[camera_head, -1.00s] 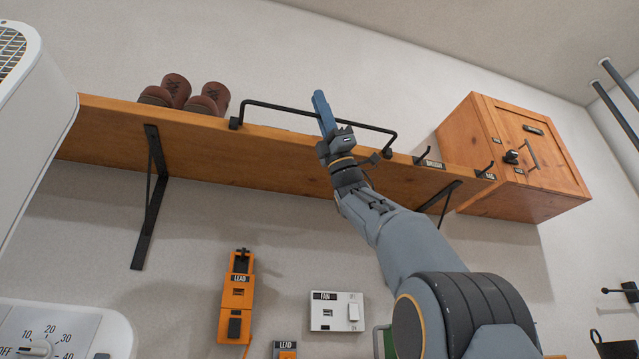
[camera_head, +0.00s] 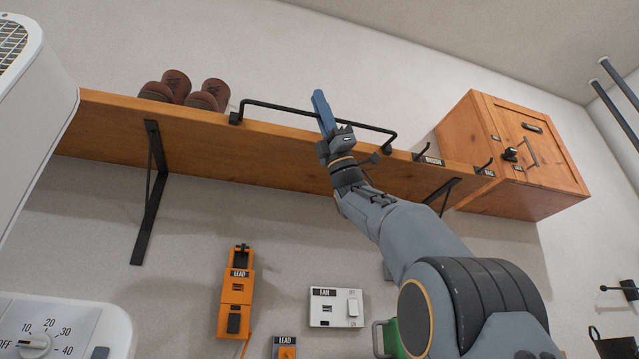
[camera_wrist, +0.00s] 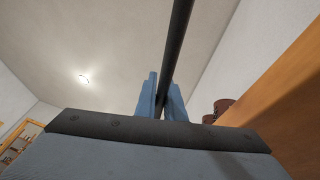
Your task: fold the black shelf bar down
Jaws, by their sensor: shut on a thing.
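The black shelf bar (camera_head: 283,106) stands raised along the front edge of the wooden shelf (camera_head: 215,150). Its two ends meet the shelf edge at dark mounts. My gripper (camera_head: 321,108) is at the middle of the bar, with its blue fingers pointing up. In the wrist view the bar (camera_wrist: 178,50) runs between the two blue fingers (camera_wrist: 161,100), and the gripper is shut on it. The fingers and wrist hide a short middle stretch of the bar in the head view.
Brown boots (camera_head: 190,92) stand on the shelf at left. Labelled hooks (camera_head: 428,159) and a wooden cabinet (camera_head: 515,160) are to the right. Black brackets (camera_head: 152,190) hold the shelf. Below, the wall carries an orange LEAD unit (camera_head: 236,300) and a FAN switch (camera_head: 336,307).

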